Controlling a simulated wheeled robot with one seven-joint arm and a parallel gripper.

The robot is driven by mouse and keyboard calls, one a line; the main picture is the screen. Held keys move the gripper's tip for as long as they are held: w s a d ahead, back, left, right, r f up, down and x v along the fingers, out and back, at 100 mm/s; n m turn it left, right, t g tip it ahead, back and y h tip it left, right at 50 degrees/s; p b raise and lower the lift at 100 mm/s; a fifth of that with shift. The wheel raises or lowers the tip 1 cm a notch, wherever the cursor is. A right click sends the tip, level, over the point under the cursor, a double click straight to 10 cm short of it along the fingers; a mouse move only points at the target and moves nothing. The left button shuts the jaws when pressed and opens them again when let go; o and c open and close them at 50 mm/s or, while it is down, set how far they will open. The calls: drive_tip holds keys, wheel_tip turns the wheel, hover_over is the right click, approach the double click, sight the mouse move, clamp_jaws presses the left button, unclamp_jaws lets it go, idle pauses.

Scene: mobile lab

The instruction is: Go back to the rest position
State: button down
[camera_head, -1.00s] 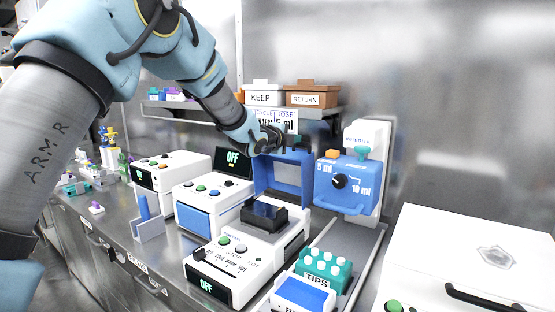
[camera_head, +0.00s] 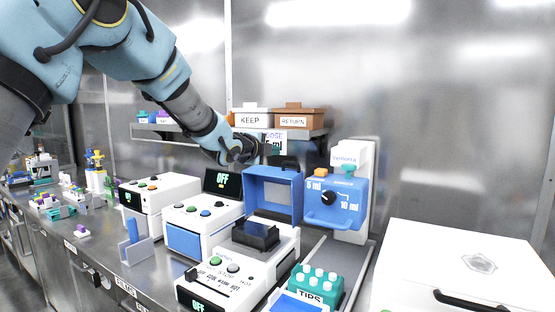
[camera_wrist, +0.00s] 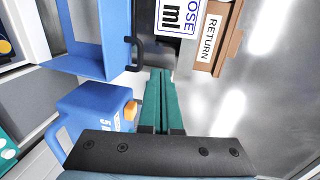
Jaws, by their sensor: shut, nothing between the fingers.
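My gripper (camera_wrist: 159,100) shows in the wrist view as two long green fingers lying together, shut and empty. In the head view my arm reaches in from the upper left, and its wrist ends above the open blue frame (camera_head: 273,170) of a white machine. The fingertips are hard to make out there. In the wrist view the blue frame (camera_wrist: 115,32) with its dark handle is just left of the fingertips. The blue dial unit (camera_wrist: 90,112) is at the left of the fingers. I see gaps around the fingers in the wrist view.
The blue dial unit (camera_head: 335,202) stands on the back wall side. KEEP (camera_head: 252,118) and RETURN (camera_head: 293,117) boxes sit on a shelf. A teal TIPS rack (camera_head: 318,284), white machines (camera_head: 200,222) and a large white box (camera_head: 455,262) crowd the bench. Open air lies above the bench at right.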

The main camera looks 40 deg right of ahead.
drive_tip(key=s+a+r+b, duration=0.1)
drive_tip(key=a+r, duration=0.2)
drive_tip(key=a, duration=0.2)
drive_tip(key=shift+s+a, duration=0.15)
drive_tip(key=shift+s, duration=0.15)
drive_tip(key=w+a+f+n+t+y, duration=0.2)
drive_tip(key=w+a+f+n+y, duration=0.15)
drive_tip(key=w+a, duration=0.3)
drive_tip(key=w+a+f+n+t+y, duration=0.1)
drive_tip(key=w+a+f+n+y, duration=0.1)
drive_tip(key=w+a+f+n, duration=0.45)
drive_tip(key=a+f+n+y, duration=0.3)
drive_tip(key=a+f+n, duration=0.1)
drive_tip(key=a, duration=0.8)
drive_tip(key=a+f+n+y, duration=0.3)
drive_tip(key=a+f+n, duration=0.15)
drive_tip(key=a, duration=0.75)
drive_tip(key=s+a+f+n+g+y, duration=0.1)
drive_tip(key=s+a+f+n+g, duration=0.2)
drive_tip(key=s+a+n, duration=0.3)
drive_tip(key=s+a+f+n+g+y, duration=0.2)
drive_tip(key=s+a+f+n, duration=0.3)
drive_tip(key=a, duration=1)
drive_tip(key=s+n, duration=0.2)
drive_tip(key=s, duration=0.2)
drive_tip(key=shift+s+a+f+g, duration=0.15)
drive_tip(key=shift+a+f+g, duration=0.05)
drive_tip(key=shift+g, duration=0.2)
